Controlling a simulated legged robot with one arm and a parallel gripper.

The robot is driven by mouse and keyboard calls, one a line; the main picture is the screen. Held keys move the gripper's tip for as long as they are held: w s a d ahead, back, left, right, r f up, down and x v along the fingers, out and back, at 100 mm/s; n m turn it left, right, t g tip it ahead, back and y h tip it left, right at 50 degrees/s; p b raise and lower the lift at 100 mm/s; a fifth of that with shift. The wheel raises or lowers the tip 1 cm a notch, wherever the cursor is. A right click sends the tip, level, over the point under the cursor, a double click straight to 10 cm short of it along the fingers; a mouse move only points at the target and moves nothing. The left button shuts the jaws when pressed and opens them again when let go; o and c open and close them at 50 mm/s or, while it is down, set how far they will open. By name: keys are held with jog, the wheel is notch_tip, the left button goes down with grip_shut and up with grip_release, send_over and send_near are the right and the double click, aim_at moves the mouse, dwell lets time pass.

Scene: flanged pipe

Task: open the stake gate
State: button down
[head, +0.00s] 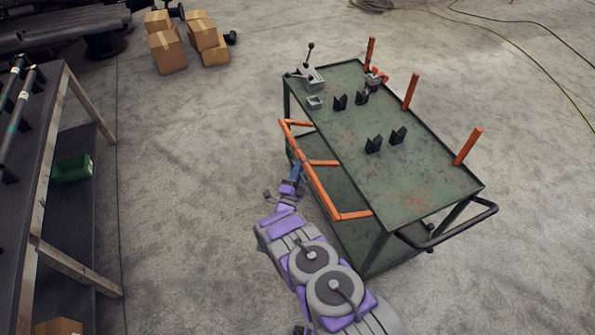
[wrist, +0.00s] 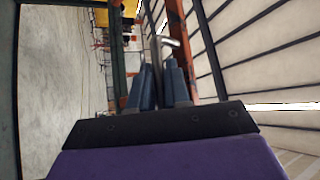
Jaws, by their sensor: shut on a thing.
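The stake gate (head: 322,188) is an orange bar frame along the left side of the green cart (head: 370,185). Its long rail stands out from the deck edge, and short bars reach back to the cart. My gripper (head: 297,167) is at the outer side of this rail, toward its far half. In the wrist view my gripper's blue fingers (wrist: 159,75) are close together, with an orange bar (wrist: 179,40) just beyond and beside them. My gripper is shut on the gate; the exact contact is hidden.
The deck carries a small vise-like tool (head: 312,78) and several black V-blocks (head: 374,145). Orange posts (head: 467,147) stand along its right side. A black handle (head: 455,232) juts from the near end. A workbench (head: 45,150) is at left, with clear floor between.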

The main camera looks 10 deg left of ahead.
jog(key=shift+d, duration=0.15)
jog(key=c, duration=1.2)
grip_release()
jog(key=shift+a, duration=0.2)
jog(key=shift+s, duration=0.1)
jog(key=shift+b+v, duration=0.95)
jog(key=shift+v, duration=7.65)
